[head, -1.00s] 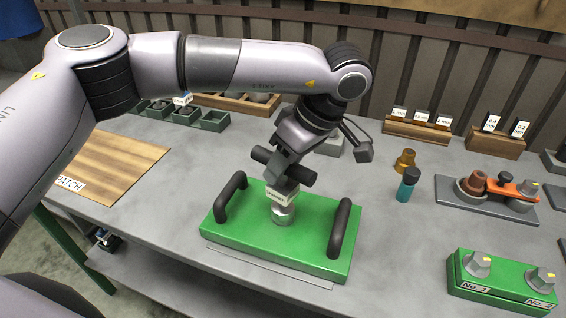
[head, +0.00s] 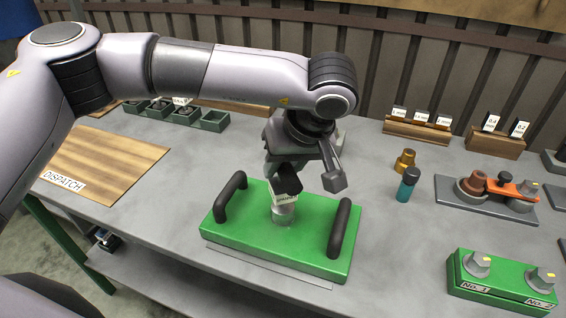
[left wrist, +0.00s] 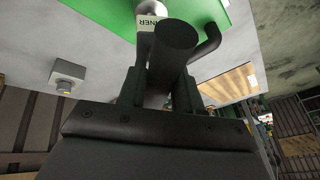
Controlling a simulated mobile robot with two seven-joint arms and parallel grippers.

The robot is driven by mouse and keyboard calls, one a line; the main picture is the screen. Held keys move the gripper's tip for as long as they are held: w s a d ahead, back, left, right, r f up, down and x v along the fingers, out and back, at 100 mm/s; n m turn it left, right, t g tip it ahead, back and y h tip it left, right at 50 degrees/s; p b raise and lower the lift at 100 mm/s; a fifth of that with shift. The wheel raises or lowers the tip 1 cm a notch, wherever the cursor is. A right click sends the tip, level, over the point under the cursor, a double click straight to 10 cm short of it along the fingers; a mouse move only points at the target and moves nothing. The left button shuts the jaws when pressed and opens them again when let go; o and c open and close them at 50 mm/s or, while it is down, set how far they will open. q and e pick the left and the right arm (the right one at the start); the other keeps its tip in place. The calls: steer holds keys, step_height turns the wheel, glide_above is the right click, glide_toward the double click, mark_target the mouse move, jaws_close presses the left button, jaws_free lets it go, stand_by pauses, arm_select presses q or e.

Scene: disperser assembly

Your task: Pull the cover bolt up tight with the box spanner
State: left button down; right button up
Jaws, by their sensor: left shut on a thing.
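The green cover (head: 230,228) with two black handles lies on the grey bench in the head view. The box spanner (head: 284,213) stands upright at the middle of the cover, with a pale socket, a white label and a black cross bar. The bolt under the socket is hidden. My left gripper (head: 277,172) is shut on the spanner's bar from behind and above. In the left wrist view the dark round bar (left wrist: 172,45) sits between the fingers, with the label beyond it. My right gripper is not in view.
To the right stand a teal bottle (head: 406,186), a brass piece (head: 404,160), a grey plate (head: 455,196) with parts and a green block (head: 480,284) with two hex pieces. A wooden dispatch board (head: 100,165) lies left. The bench between is clear.

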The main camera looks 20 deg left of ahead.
arm_select(q)
steer(key=shift+r+n, duration=0.1)
steer(key=shift+n, duration=0.2)
steer(key=shift+r+p, duration=1.45)
steer(key=shift+r, duration=1.1)
steer(key=shift+a+f, duration=0.1)
